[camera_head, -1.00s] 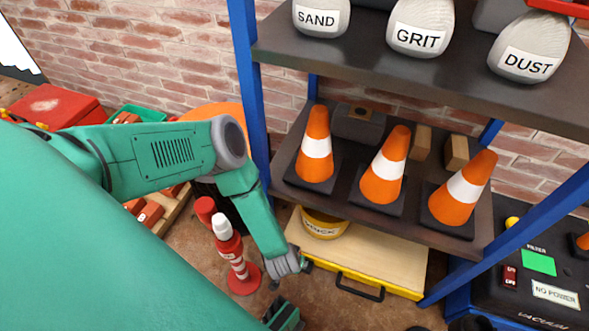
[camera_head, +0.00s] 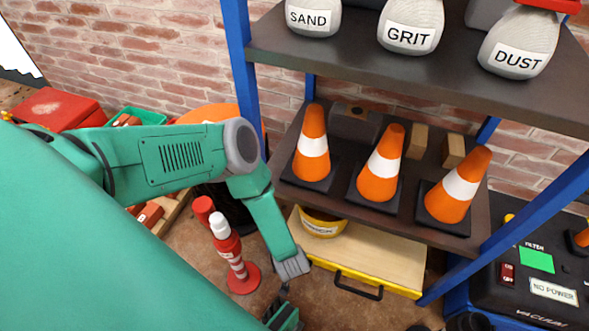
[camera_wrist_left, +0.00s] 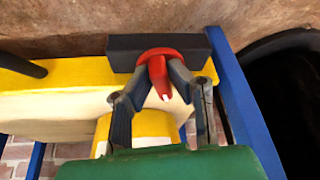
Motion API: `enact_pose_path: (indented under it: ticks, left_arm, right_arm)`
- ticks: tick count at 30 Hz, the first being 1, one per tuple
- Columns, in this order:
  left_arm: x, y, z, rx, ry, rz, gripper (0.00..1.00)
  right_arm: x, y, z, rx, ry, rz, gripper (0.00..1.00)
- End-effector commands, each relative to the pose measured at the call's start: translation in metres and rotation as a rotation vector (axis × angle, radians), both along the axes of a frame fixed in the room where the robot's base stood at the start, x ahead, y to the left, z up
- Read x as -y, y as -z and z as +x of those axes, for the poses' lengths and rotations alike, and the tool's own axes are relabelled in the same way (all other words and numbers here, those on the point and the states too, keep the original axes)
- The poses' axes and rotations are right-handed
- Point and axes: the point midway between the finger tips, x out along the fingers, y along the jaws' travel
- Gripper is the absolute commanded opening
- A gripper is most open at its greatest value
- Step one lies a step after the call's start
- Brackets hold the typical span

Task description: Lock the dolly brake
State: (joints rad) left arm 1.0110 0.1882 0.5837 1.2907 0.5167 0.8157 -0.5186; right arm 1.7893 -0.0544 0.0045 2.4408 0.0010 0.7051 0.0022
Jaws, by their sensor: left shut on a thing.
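The dolly (camera_head: 372,265) is a pale board with a yellow edge and a dark handle, under the shelf. In the left wrist view, a red brake lever (camera_wrist_left: 158,54) sticks out from a black block (camera_wrist_left: 125,50) on the dolly's yellow edge (camera_wrist_left: 75,75). My left gripper (camera_wrist_left: 165,85) is shut on the red lever, with one dark finger on either side. In the head view my wrist covers the lever and the block. My right gripper is in no view.
A blue-posted shelf (camera_head: 310,190) holds several orange cones (camera_head: 312,146) and labelled sacks (camera_head: 410,25). A yellow bucket (camera_head: 322,224) stands on the dolly. A red-and-white post (camera_head: 229,246) stands left of my forearm. A black vacuum unit (camera_head: 545,270) is at the right.

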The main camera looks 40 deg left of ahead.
Motion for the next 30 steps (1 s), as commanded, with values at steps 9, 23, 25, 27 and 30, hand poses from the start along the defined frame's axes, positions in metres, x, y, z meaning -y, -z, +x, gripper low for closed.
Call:
enact_pose_path:
  ticks: [9, 23, 25, 27, 30]
  left_arm:
    - [0.006, -0.0003, 0.0044, 0.005, -0.299, -0.003, 0.0]
    - [0.0083, -0.0002, 0.0093, 0.007, -0.707, -0.003, 0.0]
    - [0.0084, -0.0001, 0.0095, 0.006, -0.755, -0.003, 0.0]
    - [0.0085, 0.0, 0.0099, 0.006, -0.796, -0.003, 0.0]
    - [0.0091, 0.0001, 0.0104, 0.005, -0.845, -0.004, 0.0]
  right_arm:
    - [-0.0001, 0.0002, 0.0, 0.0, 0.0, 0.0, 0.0]
    - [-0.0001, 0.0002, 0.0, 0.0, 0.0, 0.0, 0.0]
    - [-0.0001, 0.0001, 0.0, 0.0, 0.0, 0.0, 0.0]
    - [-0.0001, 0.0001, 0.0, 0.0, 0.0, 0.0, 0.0]
    - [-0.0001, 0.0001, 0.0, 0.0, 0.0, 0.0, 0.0]
